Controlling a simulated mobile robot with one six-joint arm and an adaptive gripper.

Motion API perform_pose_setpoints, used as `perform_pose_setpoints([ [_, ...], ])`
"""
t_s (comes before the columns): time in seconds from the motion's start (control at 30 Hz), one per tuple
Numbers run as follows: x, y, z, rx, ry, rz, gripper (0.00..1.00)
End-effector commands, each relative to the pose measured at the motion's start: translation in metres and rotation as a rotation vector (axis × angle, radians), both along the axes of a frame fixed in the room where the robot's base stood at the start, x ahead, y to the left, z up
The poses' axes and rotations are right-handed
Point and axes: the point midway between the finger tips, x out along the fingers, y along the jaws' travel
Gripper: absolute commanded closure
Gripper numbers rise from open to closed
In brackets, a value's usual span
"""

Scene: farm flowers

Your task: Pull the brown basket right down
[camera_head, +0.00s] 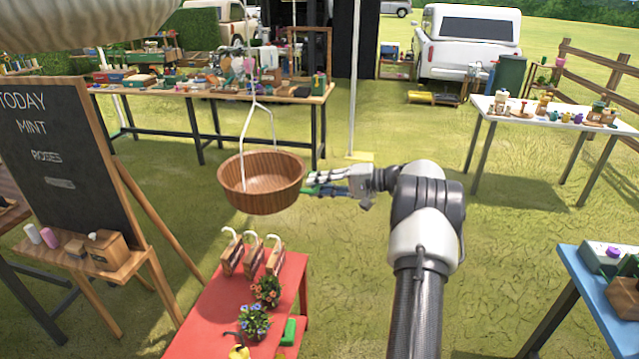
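The brown basket (262,190) is a round wooden bowl shape with vertical grain, and it looks empty inside. It hangs in the air on pale cords that join above it, above and behind the red table. My gripper (312,188) reaches in from the right, with its fingertips at the right rim of the basket. The fingertips are small and partly merge with the rim, so I cannot tell whether they are closed on it or only beside it.
A red table (215,318) with cartons and potted flowers stands below. A chalkboard (70,150) stands at left. Laden tables stand at the back (318,98), back right (490,107) and front right (585,290). A pale pole (353,80) rises behind. Grass right of the basket is open.

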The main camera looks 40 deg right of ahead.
Motion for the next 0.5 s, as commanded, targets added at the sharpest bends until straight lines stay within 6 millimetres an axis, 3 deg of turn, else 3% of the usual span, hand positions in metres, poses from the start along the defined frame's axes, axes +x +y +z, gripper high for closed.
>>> perform_pose_setpoints([
  [0.2,0.0002,0.0006,-0.0017,0.001,0.003,0.000,0.69],
  [0.5,-0.0002,-0.0002,0.0012,0.001,0.000,0.000,0.69],
])
